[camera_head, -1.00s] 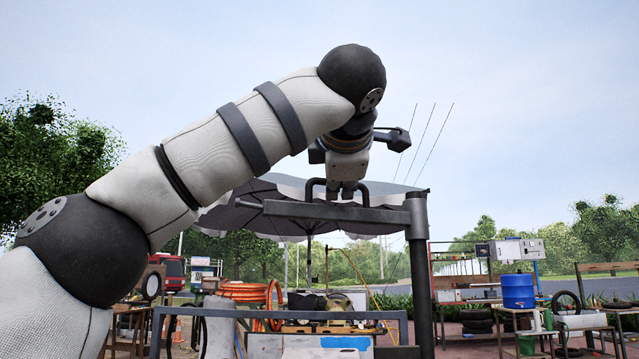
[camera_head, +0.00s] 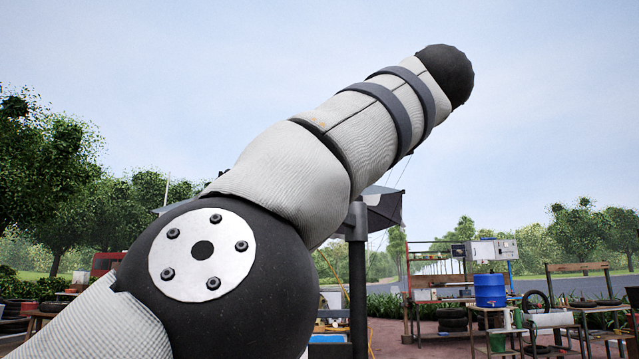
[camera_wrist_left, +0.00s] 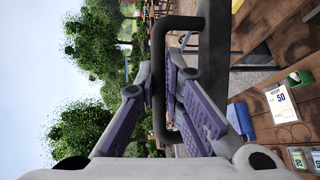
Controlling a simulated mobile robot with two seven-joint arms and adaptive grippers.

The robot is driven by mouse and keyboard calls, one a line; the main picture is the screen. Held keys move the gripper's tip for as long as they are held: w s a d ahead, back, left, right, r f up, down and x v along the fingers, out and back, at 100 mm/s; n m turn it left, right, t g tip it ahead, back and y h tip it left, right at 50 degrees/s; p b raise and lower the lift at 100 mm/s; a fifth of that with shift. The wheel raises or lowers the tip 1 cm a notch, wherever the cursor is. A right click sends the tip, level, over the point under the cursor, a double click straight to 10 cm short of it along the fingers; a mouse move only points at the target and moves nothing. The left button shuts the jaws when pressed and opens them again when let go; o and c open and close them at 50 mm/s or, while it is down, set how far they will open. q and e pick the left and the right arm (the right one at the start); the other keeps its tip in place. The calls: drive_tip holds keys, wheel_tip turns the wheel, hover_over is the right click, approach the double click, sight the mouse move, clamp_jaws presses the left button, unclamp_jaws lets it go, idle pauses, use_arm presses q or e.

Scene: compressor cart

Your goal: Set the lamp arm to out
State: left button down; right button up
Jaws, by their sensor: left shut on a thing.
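The lamp arm is a dark bar (camera_wrist_left: 214,60) with a U-shaped handle (camera_wrist_left: 158,50), seen close up in the left wrist view. My left gripper (camera_wrist_left: 162,88) has its two purple-grey fingers closed around the handle from both sides. In the head view, the dark post (camera_head: 358,285) that carries the lamp arm stands right of centre. My left arm crosses in front and hides the bar, the handle and the gripper there. The angle of the lamp arm cannot be told from the head view. My right gripper is not in view.
A blue drum (camera_head: 490,290) and workbenches with tyres stand at the right. A wooden table (camera_wrist_left: 275,125) with a price card (camera_wrist_left: 282,103) shows in the wrist view. Open sky lies above.

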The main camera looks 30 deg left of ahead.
use_arm(q)
drive_tip(key=shift+f, duration=0.1)
idle(0.4)
drive_tip(key=c, duration=1.7)
unclamp_jaws()
